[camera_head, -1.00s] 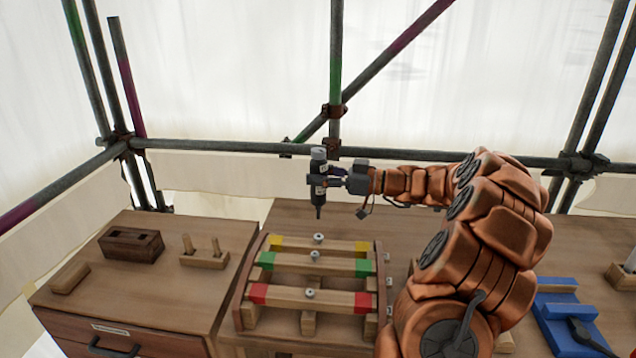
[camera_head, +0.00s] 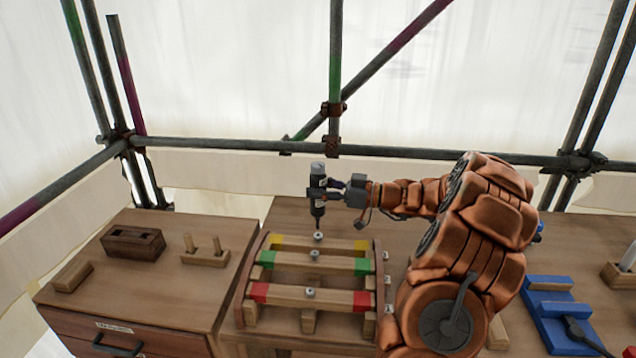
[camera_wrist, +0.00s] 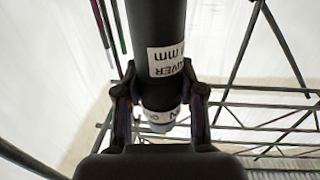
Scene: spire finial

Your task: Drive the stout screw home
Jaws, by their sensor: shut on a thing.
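My gripper (camera_head: 328,190) is shut on a dark screwdriver (camera_head: 318,175), held upright with its tip pointing down. The tip is at or just above the screw on the yellow-ended rail (camera_head: 318,236); I cannot tell whether they touch. Other screws stand on the green-ended rail (camera_head: 314,254) and the red-ended rail (camera_head: 310,292). I cannot tell which screw is the stout one. In the wrist view the driver (camera_wrist: 158,25) runs between both fingers (camera_wrist: 160,100), with a partly readable white label. Its tip is out of that view.
The rails sit in a wooden frame (camera_head: 247,285) on the bench. At left are a slotted block (camera_head: 133,243), a small block (camera_head: 73,276) and a pegged holder (camera_head: 205,257). A blue fixture (camera_head: 550,310) lies at right. Scaffold poles (camera_head: 230,146) cross behind.

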